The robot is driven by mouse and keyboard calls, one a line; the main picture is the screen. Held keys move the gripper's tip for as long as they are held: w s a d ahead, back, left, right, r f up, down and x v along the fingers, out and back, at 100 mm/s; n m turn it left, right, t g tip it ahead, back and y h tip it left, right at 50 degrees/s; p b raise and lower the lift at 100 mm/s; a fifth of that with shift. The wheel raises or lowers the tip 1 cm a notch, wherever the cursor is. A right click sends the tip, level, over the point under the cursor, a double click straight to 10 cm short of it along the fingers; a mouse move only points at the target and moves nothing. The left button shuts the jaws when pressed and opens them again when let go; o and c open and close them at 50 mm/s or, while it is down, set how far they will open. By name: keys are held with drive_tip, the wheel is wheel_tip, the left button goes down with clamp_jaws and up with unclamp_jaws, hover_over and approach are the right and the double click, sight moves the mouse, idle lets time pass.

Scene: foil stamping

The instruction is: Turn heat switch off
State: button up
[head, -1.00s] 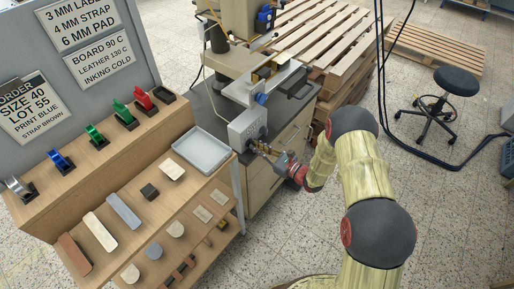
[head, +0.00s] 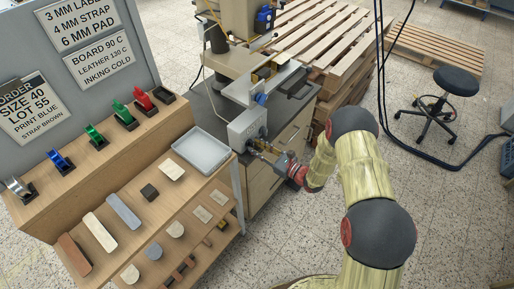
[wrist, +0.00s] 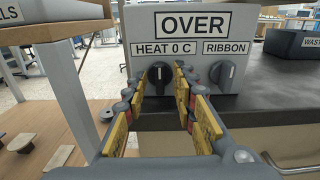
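The heat switch (wrist: 158,76) is a round black knob under the "HEAT 0 C" label on the front of a grey control box (wrist: 138,30). A light mark on it looks about upright. The box also shows in the head view (head: 244,127), beside the press. My gripper (wrist: 160,74) has its yellow-padded fingers on either side of the heat knob, with narrow gaps seeming to show between pads and knob. It is open around the knob; contact is hard to judge. In the head view my gripper (head: 262,149) is at the box front, its fingertips small.
A "RIBBON" knob (wrist: 222,73) sits close right of my right finger. A sign above reads "OVER" (wrist: 192,24). A dark waste bin (wrist: 292,46) stands right on the dark bench. A wooden shelf rack with a grey tray (head: 201,150) is left of the box.

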drive_tip(key=v, duration=1.2)
drive_tip(key=shift+f, duration=0.1)
